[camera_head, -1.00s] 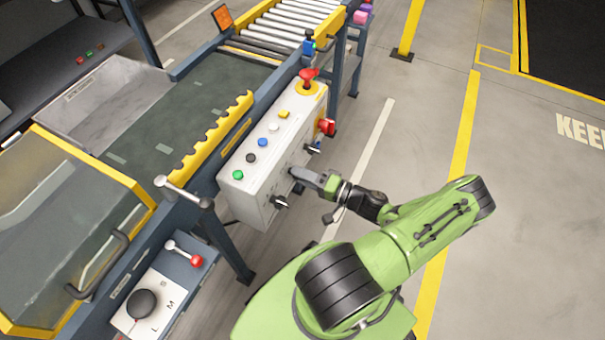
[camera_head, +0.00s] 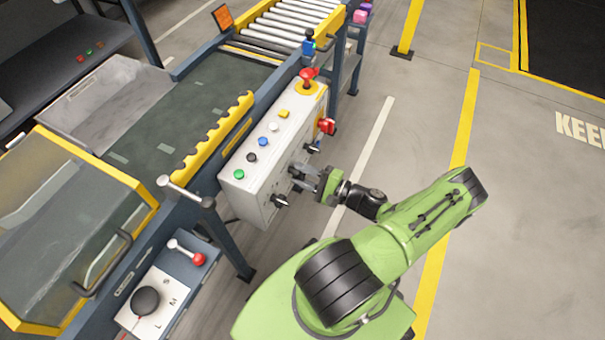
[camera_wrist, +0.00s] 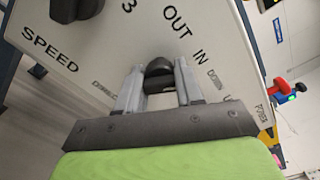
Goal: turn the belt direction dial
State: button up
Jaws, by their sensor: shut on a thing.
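The belt direction dial (camera_wrist: 159,69) is a black knob on the white side face of the control box (camera_head: 243,198). In the wrist view it sits between the two grey fingers of my gripper (camera_wrist: 159,84), which is shut on it. The words OUT and IN are printed beyond it, and the label starting with DIREC is partly covered by a finger. In the head view my gripper (camera_head: 298,178) reaches the box's side from the right, and its fingers partly hide the dial.
A black SPEED dial (camera_wrist: 76,6) is beside the direction dial. The box top carries several coloured buttons and a red emergency knob (camera_head: 308,75). A red switch (camera_head: 326,126) is at the box's right end. Open floor lies to the right.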

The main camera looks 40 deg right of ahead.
jog(key=shift+f+m, duration=0.1)
jog(key=shift+m, duration=0.2)
jog(key=o, duration=1)
jog(key=shift+o, duration=0.2)
jog(key=shift+s+d, duration=0.1)
jog(key=p+v, duration=0.1)
jog(key=v, duration=1.4)
jog(key=shift+s, duration=0.35)
jog(key=shift+w, duration=0.1)
